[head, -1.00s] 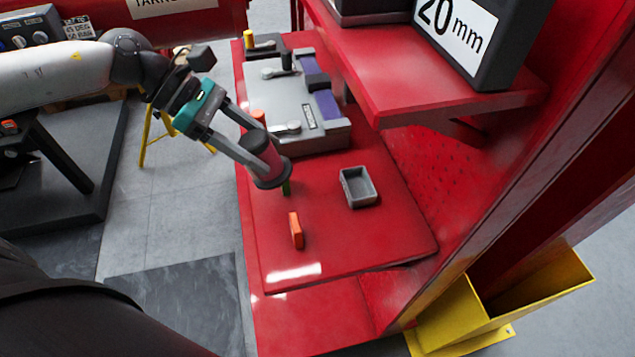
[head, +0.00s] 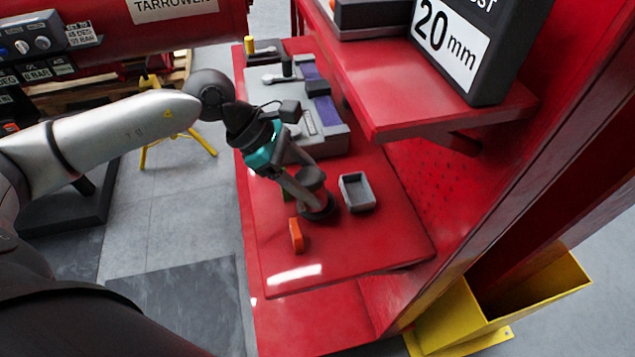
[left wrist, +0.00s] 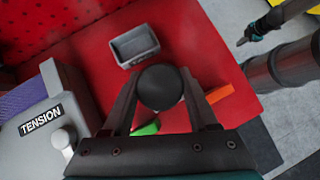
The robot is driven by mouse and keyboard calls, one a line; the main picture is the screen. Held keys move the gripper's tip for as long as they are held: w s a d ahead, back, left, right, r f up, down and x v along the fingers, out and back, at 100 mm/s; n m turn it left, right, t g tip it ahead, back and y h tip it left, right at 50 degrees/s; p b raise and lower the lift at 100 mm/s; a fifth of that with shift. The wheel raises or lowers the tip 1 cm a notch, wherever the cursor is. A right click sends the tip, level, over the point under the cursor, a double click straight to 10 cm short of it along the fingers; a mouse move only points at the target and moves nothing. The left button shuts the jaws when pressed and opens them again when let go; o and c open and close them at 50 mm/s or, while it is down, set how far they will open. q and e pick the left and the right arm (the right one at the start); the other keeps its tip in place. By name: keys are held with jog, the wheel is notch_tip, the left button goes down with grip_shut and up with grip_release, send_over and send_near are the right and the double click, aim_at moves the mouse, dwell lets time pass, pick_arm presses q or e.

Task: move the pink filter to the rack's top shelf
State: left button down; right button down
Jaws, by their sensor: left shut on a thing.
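The pink filter (head: 314,187), a spool-like cylinder with dark end flanges, is upright in my left gripper (head: 308,197). The gripper is shut on it above the red bench, left of the grey tray. In the left wrist view, the filter's round dark end (left wrist: 161,88) shows between the fingers; its pink side is hidden there. The rack's raised red shelf (head: 400,110) is up and to the right of the gripper. My right gripper (left wrist: 243,40) seems to show small at the left wrist view's upper right; its jaw state is unclear.
On the bench (head: 370,245) are a small grey tray (head: 356,192), an orange block (head: 296,235) and a grey fixture (head: 330,138). A green piece (left wrist: 146,128) lies near the filter.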

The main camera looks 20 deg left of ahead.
pick_arm(q)
jog(key=shift+w+d+r+y+p, duration=0.2)
jog(key=shift+d+r+y+p, duration=0.15)
jog(key=shift+d+y, duration=0.3)
jog(key=shift+a+f+y, duration=0.1)
jog(key=shift+f+y, duration=0.15)
jog(key=shift+y, duration=0.1)
jog(key=shift+f, duration=0.8)
jog(key=shift+f, duration=0.15)
jog(key=shift+c, duration=0.9)
grip_release()
jog(key=shift+r, duration=0.2)
